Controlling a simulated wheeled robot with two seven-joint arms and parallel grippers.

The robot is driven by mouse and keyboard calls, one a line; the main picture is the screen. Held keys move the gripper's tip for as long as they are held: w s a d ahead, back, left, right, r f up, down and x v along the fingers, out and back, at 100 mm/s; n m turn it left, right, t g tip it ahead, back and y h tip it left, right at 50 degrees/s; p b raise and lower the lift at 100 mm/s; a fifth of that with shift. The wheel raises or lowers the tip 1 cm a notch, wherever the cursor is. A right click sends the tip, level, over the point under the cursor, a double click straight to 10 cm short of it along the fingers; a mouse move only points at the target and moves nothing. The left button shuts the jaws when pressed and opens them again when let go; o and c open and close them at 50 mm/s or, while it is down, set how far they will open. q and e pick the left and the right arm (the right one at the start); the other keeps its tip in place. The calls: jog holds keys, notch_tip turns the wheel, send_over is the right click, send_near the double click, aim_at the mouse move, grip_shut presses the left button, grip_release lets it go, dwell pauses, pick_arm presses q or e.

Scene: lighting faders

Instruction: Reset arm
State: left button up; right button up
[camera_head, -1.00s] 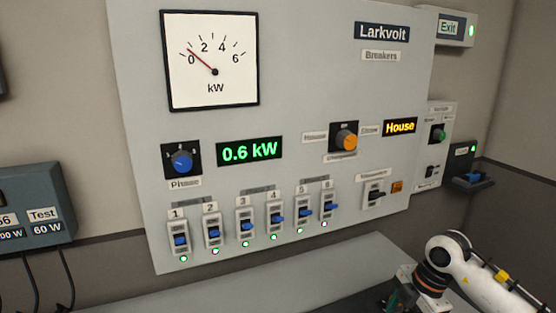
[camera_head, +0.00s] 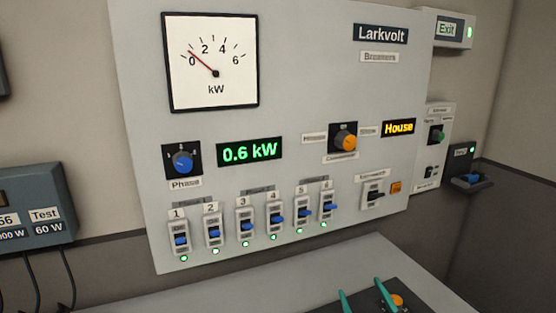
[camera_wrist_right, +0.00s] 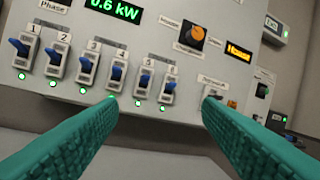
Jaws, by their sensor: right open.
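My right gripper (camera_head: 363,291) shows at the bottom of the head view as two teal fingertips, apart and with nothing between them. In the right wrist view its two long teal fingers (camera_wrist_right: 158,110) are spread wide and point toward the breaker panel. The grey Larkvolt panel (camera_head: 300,110) carries several numbered breakers with blue levers and lit lamps below them. The gripper is in front of and below the breaker row, apart from it. My left gripper is out of view.
The panel also has a blue phase knob (camera_head: 183,163), an orange-faced changeover knob (camera_head: 345,141), a kW dial (camera_head: 212,62) and a green 0.6 kW display (camera_head: 249,151). A grey ledge (camera_head: 250,296) runs below. A Test box (camera_head: 36,207) hangs at left.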

jog(key=s+d+f+m+g+h, duration=0.2)
jog(key=s+d+f+g+h, duration=0.15)
jog(key=f, duration=0.35)
jog(key=s+d+f+m+g+h, duration=0.2)
jog(key=s+d+f+m+g, duration=0.1)
jog(key=s+f+g, duration=0.3)
jog(key=s+a+f+n+g+y, duration=0.1)
jog(key=s+f+g, duration=0.35)
jog(key=s, duration=0.35)
jog(key=s+a+f+n+g+y, duration=0.1)
jog(key=s+f+g, duration=0.2)
jog(key=s+f, duration=0.35)
jog(key=s+f+g, duration=0.1)
jog(key=s+f, duration=0.2)
jog(key=f, duration=2.4)
jog(key=s+d+f+g, duration=0.1)
jog(key=s+d+f, duration=0.2)
jog(key=s+f, duration=1)
jog(key=s, duration=0.2)
jog(key=shift+s+f+h, duration=0.3)
jog(key=shift+s+h, duration=0.05)
